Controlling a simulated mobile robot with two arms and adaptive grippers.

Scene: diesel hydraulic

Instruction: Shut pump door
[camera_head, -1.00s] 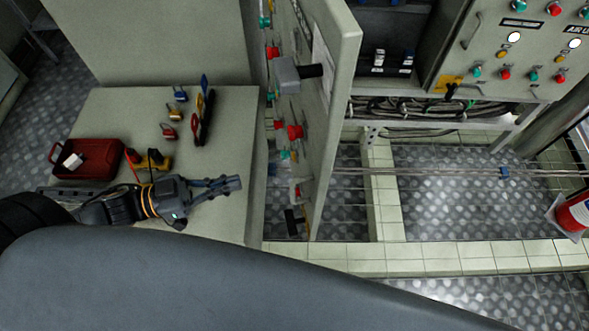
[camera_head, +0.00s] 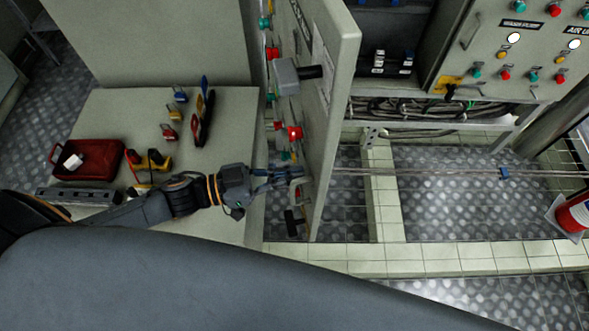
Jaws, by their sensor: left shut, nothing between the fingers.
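The pump door (camera_head: 338,95) is a pale grey-green cabinet door. It stands swung open and is seen nearly edge-on in the head view, with red and green buttons on its left-hand face and a grey switch with a black handle. The open cabinet (camera_head: 392,50) is behind it to the right. My right gripper is not in view.
A grey table (camera_head: 230,120) on the left holds a red bin (camera_head: 88,160), several padlocks (camera_head: 169,131) and a yellow-black tool. A control panel (camera_head: 510,50) is at upper right. A red extinguisher (camera_head: 574,213) is at the right edge. Tiled kerbs (camera_head: 430,258) cross the floor.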

